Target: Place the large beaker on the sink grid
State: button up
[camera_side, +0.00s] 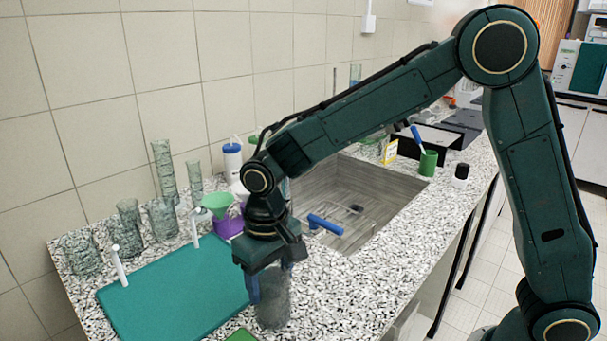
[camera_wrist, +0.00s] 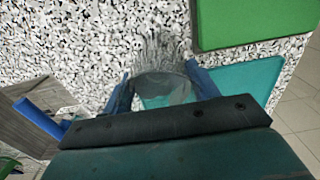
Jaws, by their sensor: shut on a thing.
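A large clear glass beaker (camera_side: 273,300) stands upright at the front of the speckled counter, or just above it; I cannot tell which. My gripper (camera_side: 270,284) points down and is shut on the beaker, with blue fingers on both sides of its upper part. In the wrist view the beaker (camera_wrist: 165,80) sits between the two fingers (camera_wrist: 160,88). The sink (camera_side: 335,195) is behind and to the right of the gripper, with a grey basin. A blue-handled object (camera_side: 325,224) is at its near side. I cannot make out a separate grid clearly.
A teal mat (camera_side: 175,290) lies left of the beaker, and a green mat (camera_wrist: 250,20) shows beside it in the wrist view. Several glass vessels (camera_side: 162,215) stand along the wall. A green funnel (camera_side: 217,203) and green cup (camera_side: 428,162) stand near the sink.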

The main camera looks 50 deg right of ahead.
jog(key=shift+f, duration=0.1)
jog(key=o, duration=1.1)
jog(key=shift+c, duration=0.2)
notch_tip(320, 180, up, 12)
dwell(0.6)
